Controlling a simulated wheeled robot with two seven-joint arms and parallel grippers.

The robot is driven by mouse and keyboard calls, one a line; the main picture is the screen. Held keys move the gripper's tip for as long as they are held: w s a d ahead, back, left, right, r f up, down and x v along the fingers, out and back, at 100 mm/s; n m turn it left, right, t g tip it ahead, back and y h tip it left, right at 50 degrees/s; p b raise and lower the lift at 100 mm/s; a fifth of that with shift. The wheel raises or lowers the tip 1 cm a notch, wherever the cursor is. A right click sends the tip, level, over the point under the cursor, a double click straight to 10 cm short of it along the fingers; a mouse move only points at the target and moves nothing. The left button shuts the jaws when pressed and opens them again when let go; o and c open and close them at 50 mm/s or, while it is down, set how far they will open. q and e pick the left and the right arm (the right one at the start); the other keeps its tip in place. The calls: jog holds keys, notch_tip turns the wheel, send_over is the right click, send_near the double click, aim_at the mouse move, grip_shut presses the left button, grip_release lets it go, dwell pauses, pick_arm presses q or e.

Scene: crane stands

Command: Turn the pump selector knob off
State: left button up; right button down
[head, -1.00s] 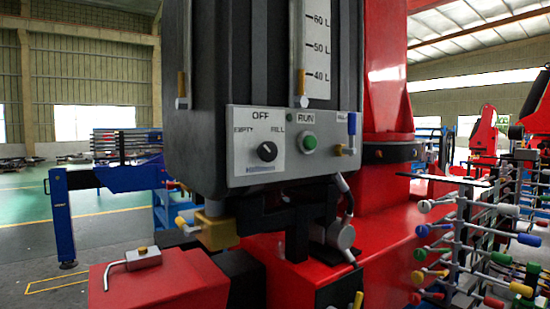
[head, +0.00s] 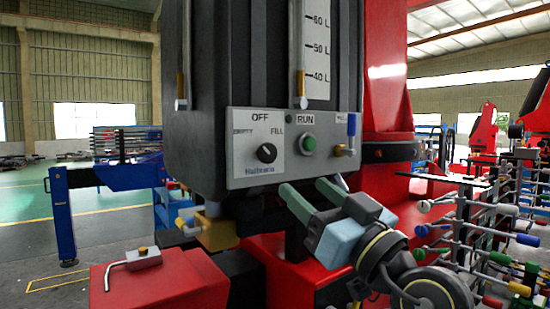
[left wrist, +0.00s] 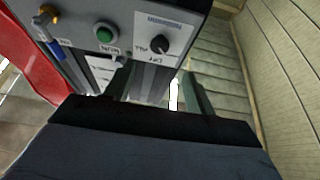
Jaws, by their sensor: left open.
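The pump selector knob (head: 266,153) is a round black knob on a white label plate on the grey control panel (head: 240,180). OFF is printed above it, EMPTY to its left and FILL to its right. I cannot tell surely which mark it points at. My left gripper (head: 304,187) has its two green fingers apart and empty, below and right of the knob, just under the panel's lower edge. The left wrist view shows the panel upside down, with the knob (left wrist: 159,45) beyond and between the fingers (left wrist: 157,85). The gripper does not touch the knob. My right gripper is not in view.
A green RUN button (head: 309,143) and a blue-handled brass valve (head: 351,133) sit right of the knob. A brass fitting (head: 215,230) hangs below the panel. A red box (head: 160,285) is at lower left, and a rack with coloured levers (head: 465,230) stands right.

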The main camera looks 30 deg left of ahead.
aim_at(269, 157)
pick_arm(q)
jog(key=p+x, duration=0.2)
jog(key=x, duration=0.8)
jog(key=shift+w+a, duration=0.1)
jog(key=shift+a, duration=0.1)
jog(key=c, duration=1)
